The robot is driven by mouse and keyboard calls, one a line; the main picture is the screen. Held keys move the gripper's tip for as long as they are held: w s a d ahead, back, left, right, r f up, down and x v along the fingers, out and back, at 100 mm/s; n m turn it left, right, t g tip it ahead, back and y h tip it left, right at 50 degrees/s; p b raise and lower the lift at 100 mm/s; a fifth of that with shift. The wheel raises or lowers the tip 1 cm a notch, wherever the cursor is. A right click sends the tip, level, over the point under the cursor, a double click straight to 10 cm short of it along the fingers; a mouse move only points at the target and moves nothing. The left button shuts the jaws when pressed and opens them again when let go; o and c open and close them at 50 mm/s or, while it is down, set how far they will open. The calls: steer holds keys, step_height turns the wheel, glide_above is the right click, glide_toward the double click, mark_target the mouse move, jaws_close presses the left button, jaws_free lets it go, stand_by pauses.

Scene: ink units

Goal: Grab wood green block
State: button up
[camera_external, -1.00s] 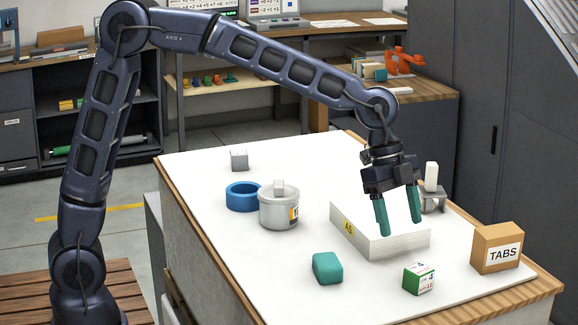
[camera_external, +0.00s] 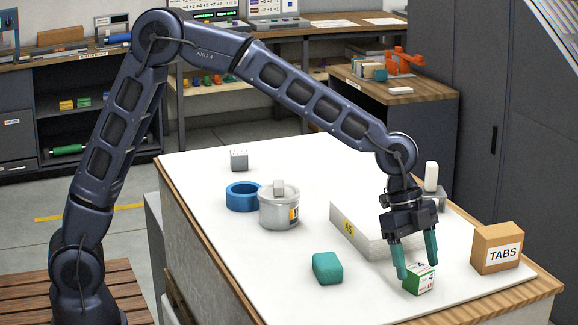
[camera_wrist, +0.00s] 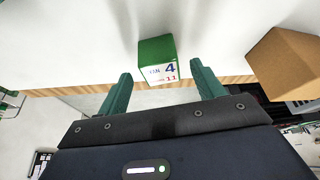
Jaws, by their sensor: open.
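A small block (camera_external: 419,281) with green sides and white faces bearing numbers sits on the white table top near its front right. In the wrist view the block (camera_wrist: 157,58) lies between the two teal fingers. My gripper (camera_external: 418,269) is open and points down at the block, with one finger on each side of it. The fingertips are at about the height of its upper part in the external view. In the wrist view my gripper (camera_wrist: 161,72) shows a gap between each finger and the block.
A cardboard box marked TABS (camera_external: 497,248) stands close to the right. A teal rounded block (camera_external: 327,268) lies to the left. A grey pot (camera_external: 279,212) and blue ring (camera_external: 243,197) are farther back.

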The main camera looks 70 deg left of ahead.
steer(key=x, duration=0.2)
steer(key=shift+d+f, duration=0.2)
steer(key=shift+f, duration=0.1)
steer(key=c, duration=1.1)
steer(key=shift+o, duration=0.2)
